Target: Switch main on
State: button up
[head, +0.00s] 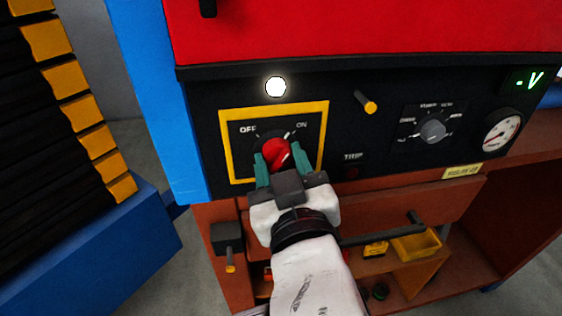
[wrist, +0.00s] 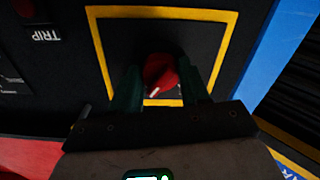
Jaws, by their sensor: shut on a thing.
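The main switch is a red rotary knob (head: 275,151) inside a yellow frame (head: 274,106) on the black panel, with OFF at its upper left and ON at its upper right. My gripper (head: 280,160) has its green fingers shut on the knob's two sides. In the wrist view, which is upside down to the head view, the red knob (wrist: 160,70) sits between the fingers. Its white mark slants to the lower left there, toward the ON side. My gripper hides the lower part of the dial.
A white lamp (head: 276,87) above the frame glows. To the right are a yellow-tipped lever (head: 367,103), a selector dial (head: 433,131), a gauge (head: 502,131) and a green "-V" display (head: 529,81). A brown shelf (head: 480,262) lies below, and a blue post (head: 160,90) stands left.

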jog(key=shift+c, duration=1)
jog(key=shift+f+m+b, duration=0.15)
jog(key=shift+m+b, duration=0.45)
jog(key=shift+m, duration=0.8)
jog(key=o, duration=1.1)
jog(key=shift+c, duration=0.2)
jog(key=shift+s, duration=0.1)
